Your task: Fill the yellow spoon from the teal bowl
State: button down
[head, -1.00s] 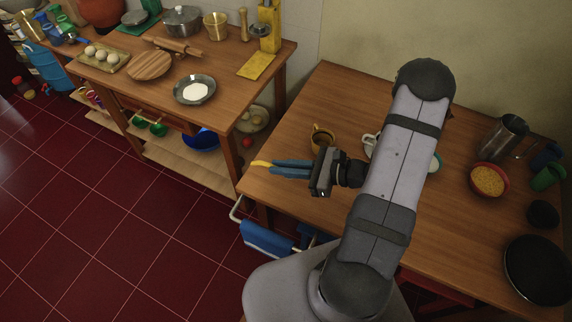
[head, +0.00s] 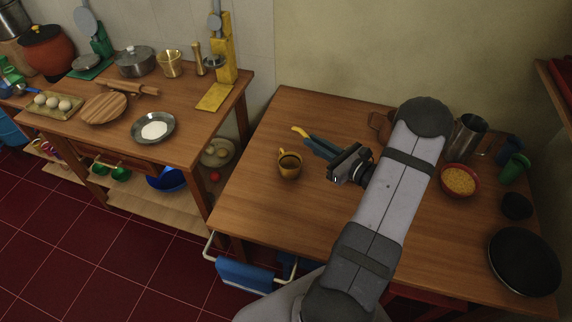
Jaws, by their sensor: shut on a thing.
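My gripper (head: 313,143) is shut on the yellow spoon (head: 300,131), of which only a short yellow piece shows past the blue fingers. The spoon is above the right-hand table, just behind an ochre mug (head: 290,164) in the picture. The rest of the spoon is hidden, and I cannot tell whether its bowl holds anything. I cannot make out the teal bowl; my arm covers the middle right of this table.
A red bowl of yellow grains (head: 460,181), a metal pitcher (head: 469,136), a green cup (head: 514,167) and a black pan (head: 524,262) stand on the right. A brown object (head: 380,124) is partly behind my arm. The table's front left is clear.

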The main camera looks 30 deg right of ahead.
jog(key=s+d+f+m+h+b, duration=0.1)
jog(key=s+d+m+h+b, duration=0.1)
jog(key=d, duration=0.7)
jog(key=s+d+f+m+h+b, duration=0.2)
jog(key=d+h+b, duration=0.4)
jog(key=d+b, duration=0.3)
jog(key=s+d+f+m+h+b, duration=0.2)
jog(key=s+d+m+h+b, duration=0.2)
jog(key=d, duration=0.5)
jog(key=shift+s+d+b, duration=0.2)
jog(key=shift+s+b, duration=0.7)
jog(key=shift+s, duration=0.05)
jog(key=shift+f, duration=0.25)
jog(key=shift+t, duration=0.6)
jog(key=shift+s+a+f+b, duration=0.1)
jog(key=shift+f+b, duration=1.65)
jog(key=shift+f, duration=0.15)
jog(key=shift+s+f+b, duration=0.1)
jog(key=shift+f+b, duration=1.65)
jog(key=shift+f, duration=0.1)
jog(key=shift+s+a+r+p, duration=0.1)
jog(key=shift+r+p, duration=0.25)
jog(key=shift+p, duration=0.35)
jog(key=p, duration=0.1)
jog(key=f+g+p, duration=0.1)
jog(key=p, duration=0.1)
jog(key=shift+s+a+g, duration=0.15)
jog(key=shift+s+g, duration=0.15)
jog(key=shift+s, duration=0.05)
jog(key=shift+p, duration=0.3)
